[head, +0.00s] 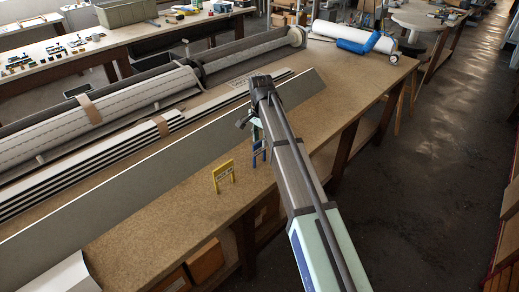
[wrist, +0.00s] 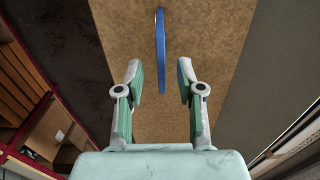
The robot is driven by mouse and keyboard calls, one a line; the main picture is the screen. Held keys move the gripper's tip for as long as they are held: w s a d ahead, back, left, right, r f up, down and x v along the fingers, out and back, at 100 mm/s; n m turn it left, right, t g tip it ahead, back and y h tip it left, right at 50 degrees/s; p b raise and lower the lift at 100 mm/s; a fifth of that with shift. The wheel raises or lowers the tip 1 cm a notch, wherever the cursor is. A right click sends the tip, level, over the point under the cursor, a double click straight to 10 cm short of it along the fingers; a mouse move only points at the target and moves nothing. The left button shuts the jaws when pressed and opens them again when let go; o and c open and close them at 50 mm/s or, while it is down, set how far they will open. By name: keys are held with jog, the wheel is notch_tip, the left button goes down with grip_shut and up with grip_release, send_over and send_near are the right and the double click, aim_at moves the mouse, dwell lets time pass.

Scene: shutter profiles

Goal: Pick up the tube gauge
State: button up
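A thin blue gauge (head: 258,152) stands upright near the front edge of the bench, partly covered by my arm. A yellow fork-shaped gauge (head: 224,176) stands to its left. I cannot tell from the pictures which of them is the tube gauge. My gripper (wrist: 160,78) is open and empty, pointing down above the blue gauge. In the wrist view the blue gauge (wrist: 161,42) shows as a narrow strip, seen from above, lined up with the gap between the fingers and apart from both of them.
A long grey board (head: 140,181) runs along the bench (head: 330,100) behind the gauges, with striped profiles (head: 110,165) and a wrapped roll (head: 100,112) beyond. Bare bench lies around the gauges. Shelves with boxes (head: 205,262) sit under the front edge.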

aim_at(260, 149)
jog(key=shift+s+a+f+p, duration=0.1)
jog(key=shift+f+p, duration=0.5)
jog(key=shift+f, duration=0.4)
jog(key=shift+s+a+f+p, duration=0.1)
jog(key=shift+f+p, duration=0.45)
jog(key=shift+f, duration=0.4)
jog(key=shift+w+f, duration=0.1)
jog(key=shift+f, duration=0.7)
grip_shut()
